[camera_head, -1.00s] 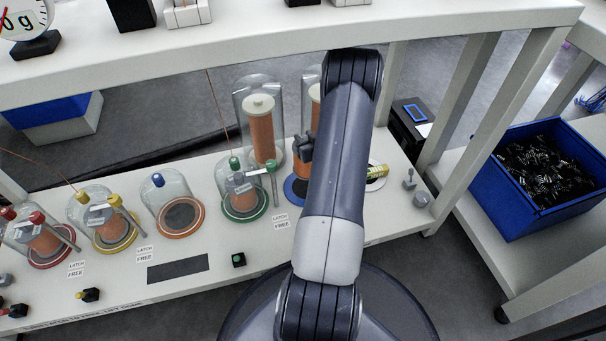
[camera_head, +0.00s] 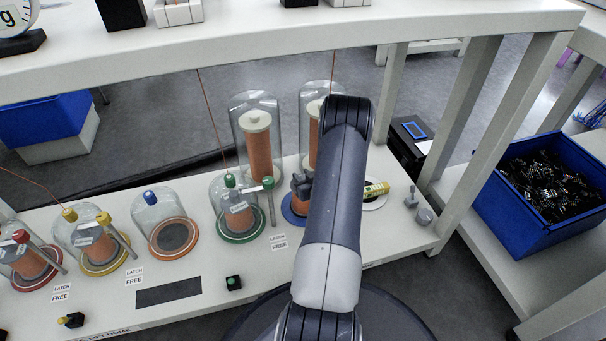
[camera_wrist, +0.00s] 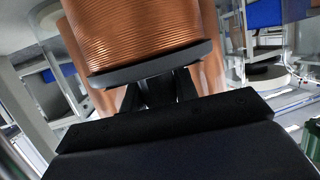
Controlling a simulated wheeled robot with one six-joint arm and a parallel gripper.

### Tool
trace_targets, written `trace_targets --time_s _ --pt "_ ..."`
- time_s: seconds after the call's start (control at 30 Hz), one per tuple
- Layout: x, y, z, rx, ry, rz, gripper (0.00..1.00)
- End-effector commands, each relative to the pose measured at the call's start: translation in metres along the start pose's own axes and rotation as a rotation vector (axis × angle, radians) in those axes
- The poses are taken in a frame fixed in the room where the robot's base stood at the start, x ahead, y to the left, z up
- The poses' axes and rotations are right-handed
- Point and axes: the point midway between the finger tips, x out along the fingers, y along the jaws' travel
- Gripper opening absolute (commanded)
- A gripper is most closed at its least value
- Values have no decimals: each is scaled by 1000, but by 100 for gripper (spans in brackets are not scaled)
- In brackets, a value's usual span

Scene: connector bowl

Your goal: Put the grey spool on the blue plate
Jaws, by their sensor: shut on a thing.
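The held spool (camera_wrist: 150,72), copper-wound with a dark grey end flange, fills the upper middle of the wrist view. My gripper (camera_wrist: 158,92) is shut at its flange end; the exact contact is hidden. In the head view, part of a copper winding (camera_head: 299,197) shows under a dark piece left of my arm, over the blue plate (camera_head: 288,213). My arm hides the plate's right part, and I cannot tell whether the spool touches the plate.
A green-ringed glass dome (camera_head: 240,236) stands just left of the blue plate. Tall glass covers with copper coils (camera_head: 257,150) stand behind. A yellow cylinder (camera_head: 376,189) on a white plate and small grey weights (camera_head: 424,215) lie right. A blue bin (camera_head: 520,220) is farther right.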

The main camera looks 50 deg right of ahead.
Motion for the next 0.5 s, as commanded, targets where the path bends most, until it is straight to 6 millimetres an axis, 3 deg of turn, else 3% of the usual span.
trace_targets --time_s 0.27,0.3,0.5 --pt "1 1 -2 -3 8 1 0" --pt "1 0 1 -1 1 0 30" --pt "1 0 1 0 1 0 46"
